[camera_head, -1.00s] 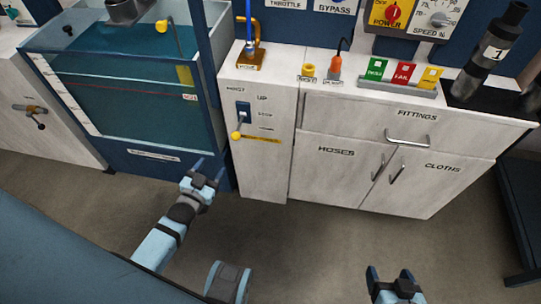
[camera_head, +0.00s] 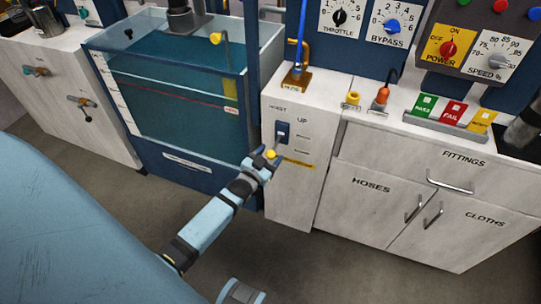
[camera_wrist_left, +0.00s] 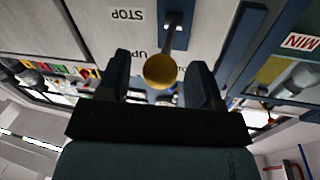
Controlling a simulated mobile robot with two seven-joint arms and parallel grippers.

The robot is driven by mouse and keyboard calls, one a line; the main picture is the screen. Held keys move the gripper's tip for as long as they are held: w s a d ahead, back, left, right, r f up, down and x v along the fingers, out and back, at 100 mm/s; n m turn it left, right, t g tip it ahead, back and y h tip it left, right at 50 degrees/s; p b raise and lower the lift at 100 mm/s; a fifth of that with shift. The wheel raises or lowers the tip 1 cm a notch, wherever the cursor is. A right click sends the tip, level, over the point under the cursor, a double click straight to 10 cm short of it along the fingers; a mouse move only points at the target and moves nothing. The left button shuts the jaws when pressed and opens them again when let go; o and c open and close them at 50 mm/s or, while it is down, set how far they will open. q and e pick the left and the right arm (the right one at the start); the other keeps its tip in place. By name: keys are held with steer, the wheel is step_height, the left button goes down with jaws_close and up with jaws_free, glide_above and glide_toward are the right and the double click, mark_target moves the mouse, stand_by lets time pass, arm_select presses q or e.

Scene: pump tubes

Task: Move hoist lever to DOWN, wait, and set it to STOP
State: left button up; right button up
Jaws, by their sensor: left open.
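The hoist lever has a yellow ball knob (camera_head: 271,154) on a short stem that comes out of a dark blue switch plate (camera_head: 283,130) on the white cabinet front. The label UP is beside the plate's top; the other position labels are too small to read in the head view. My left gripper (camera_head: 267,156) is at the knob, with its fingers open on either side of it. In the left wrist view the knob (camera_wrist_left: 160,71) sits between the two open fingertips (camera_wrist_left: 160,80), and the label STOP (camera_wrist_left: 127,14) shows upside down. My right gripper is out of the head view.
A glass water tank (camera_head: 180,100) stands left of the lever cabinet, with a dark blue post between. A brass fitting with a blue rod (camera_head: 297,75) stands on the cabinet top. Drawers and doors with metal handles (camera_head: 450,184) are at the right.

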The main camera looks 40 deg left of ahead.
arm_select(q)
steer(key=shift+w, duration=0.35)
